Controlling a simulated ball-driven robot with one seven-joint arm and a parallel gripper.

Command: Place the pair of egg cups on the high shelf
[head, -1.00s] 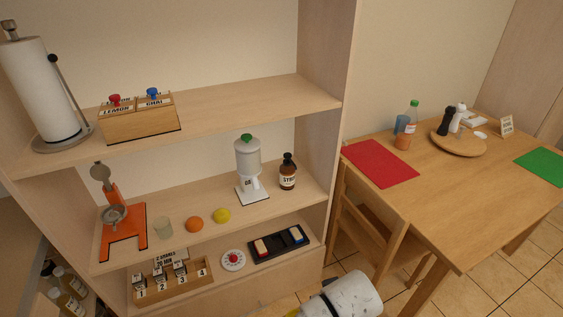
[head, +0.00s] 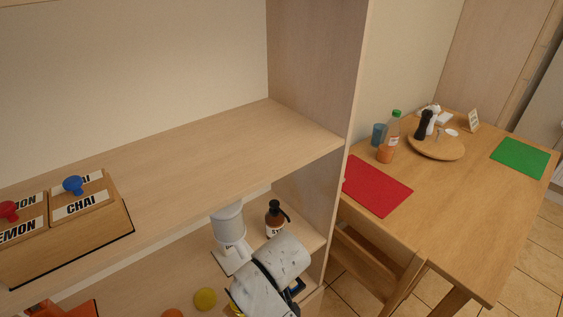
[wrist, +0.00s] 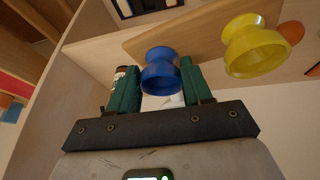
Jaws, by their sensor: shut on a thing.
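In the wrist view, my gripper (wrist: 160,86) has its green fingers on both sides of a blue egg cup (wrist: 161,72), closed on it. A yellow egg cup (wrist: 252,46) is beside it on the right, outside the fingers. I cannot tell whether the two cups are joined. In the head view, my white arm covers most of the gripper and the cups; a yellow sliver shows at its left side. The upper shelf (head: 215,150) is pale wood, above my arm, with its right part bare.
A wooden tea box (head: 75,225) with red and blue knobs stands at the shelf's left. Below are a white dispenser (head: 229,228), a dark syrup bottle (head: 275,217) and a lemon (head: 205,298). The tall side panel (head: 320,80) bounds the shelf at right. A table (head: 470,200) stands beyond.

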